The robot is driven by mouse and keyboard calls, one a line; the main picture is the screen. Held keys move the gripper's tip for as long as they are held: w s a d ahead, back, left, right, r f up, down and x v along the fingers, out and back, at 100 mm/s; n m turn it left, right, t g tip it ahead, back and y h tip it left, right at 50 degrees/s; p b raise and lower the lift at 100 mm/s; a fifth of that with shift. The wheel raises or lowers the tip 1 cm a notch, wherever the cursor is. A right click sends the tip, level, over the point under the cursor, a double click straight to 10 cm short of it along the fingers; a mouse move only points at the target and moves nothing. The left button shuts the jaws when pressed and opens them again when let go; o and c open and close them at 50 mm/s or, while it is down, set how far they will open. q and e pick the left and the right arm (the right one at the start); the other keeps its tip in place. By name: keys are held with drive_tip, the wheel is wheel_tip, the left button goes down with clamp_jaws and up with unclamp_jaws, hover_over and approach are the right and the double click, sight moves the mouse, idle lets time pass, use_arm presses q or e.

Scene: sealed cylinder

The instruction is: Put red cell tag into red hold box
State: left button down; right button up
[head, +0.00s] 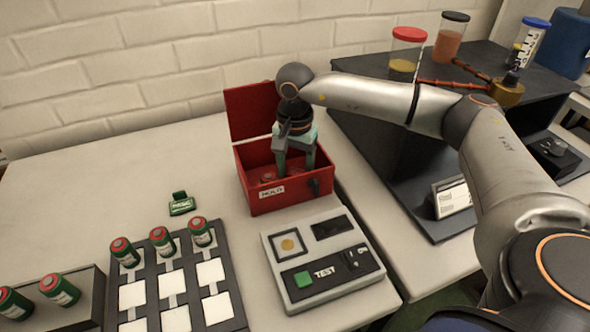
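The red hold box (288,198) stands on the light table with its lid (249,113) raised at the back and a white HOLD label on its front. My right gripper (296,168) points down into the box. Its two fingers are apart, and I see nothing between them. Small reddish shapes (267,179) lie inside the box at the left; I cannot tell whether one is the red cell tag. The box's front wall hides part of its floor. My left gripper is not in view.
A green tag (181,204) lies left of the box. A dark tray (238,283) holds several green cells with red tops. A grey tester (325,262) sits in front of the box. A dark shelf (365,150) with jars stands at the right.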

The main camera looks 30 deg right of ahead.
drive_tip(key=shift+f, duration=0.15)
drive_tip(key=o, duration=1.3)
wheel_tip(320, 180, up, 12)
drive_tip(key=shift+r+p, duration=0.2)
drive_tip(key=shift+p, duration=0.3)
